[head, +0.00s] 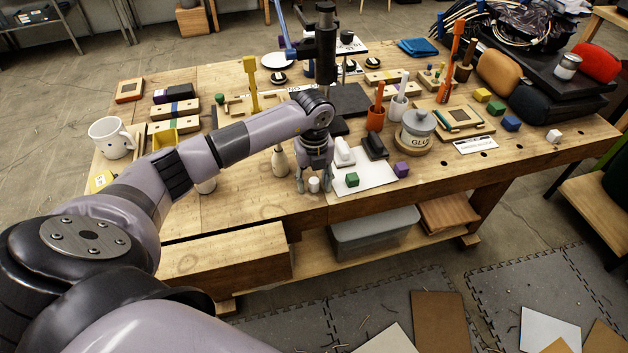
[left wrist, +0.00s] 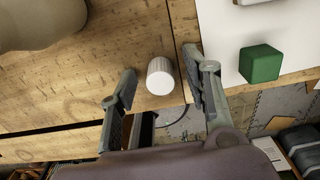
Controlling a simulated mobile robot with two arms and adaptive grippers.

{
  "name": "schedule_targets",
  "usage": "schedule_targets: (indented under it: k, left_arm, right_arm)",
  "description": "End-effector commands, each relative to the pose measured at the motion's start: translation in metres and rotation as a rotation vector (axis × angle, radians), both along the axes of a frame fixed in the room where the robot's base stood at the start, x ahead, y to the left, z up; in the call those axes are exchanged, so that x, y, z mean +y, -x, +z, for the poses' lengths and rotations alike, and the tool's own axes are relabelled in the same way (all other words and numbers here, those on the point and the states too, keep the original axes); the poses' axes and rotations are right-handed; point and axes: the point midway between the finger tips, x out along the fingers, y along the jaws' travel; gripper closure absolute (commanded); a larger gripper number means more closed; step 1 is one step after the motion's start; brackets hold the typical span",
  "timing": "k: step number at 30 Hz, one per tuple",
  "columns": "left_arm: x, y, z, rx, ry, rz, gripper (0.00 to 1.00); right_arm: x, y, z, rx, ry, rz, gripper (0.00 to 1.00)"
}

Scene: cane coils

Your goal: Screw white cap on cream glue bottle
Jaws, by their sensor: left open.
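The white ribbed cap (head: 314,184) stands on the workbench near its front edge. In the left wrist view the cap (left wrist: 161,76) sits between the fingers, just past their tips, with gaps on both sides. My left gripper (head: 314,186) is open, pointing down around or just above the cap; it also shows in the left wrist view (left wrist: 160,85). The cream glue bottle (head: 280,161) stands upright on the bench just left of the gripper, with a narrow top. A cream rounded body, likely the bottle (left wrist: 40,22), fills the top left of the left wrist view. My right gripper is not in view.
A white sheet (head: 372,181) right of the gripper bears a green cube (head: 352,180); the cube is near the right finger in the left wrist view (left wrist: 261,64). A glue jar (head: 418,131) stands further right.

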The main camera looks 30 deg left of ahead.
Motion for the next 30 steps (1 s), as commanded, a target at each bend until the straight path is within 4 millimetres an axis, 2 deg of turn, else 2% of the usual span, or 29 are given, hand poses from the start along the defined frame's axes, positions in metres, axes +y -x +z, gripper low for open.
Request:
schedule_targets:
  k: [9, 24, 30]
  left_arm:
    - [0.0001, -0.0003, -0.0006, -0.001, 0.0, 0.0, 0.56]
    - [0.0002, -0.0004, -0.0002, -0.001, 0.0, 0.001, 0.88]
    - [0.0002, -0.0003, -0.0002, -0.001, 0.0, 0.001, 0.88]
  right_arm:
    - [-0.0003, 0.0013, -0.0006, 0.003, 0.001, 0.0, 0.36]
    - [-0.0006, 0.0031, -0.0007, 0.006, 0.001, 0.0, 0.36]
    - [-0.0006, 0.0035, -0.0007, 0.007, 0.001, 0.0, 0.36]
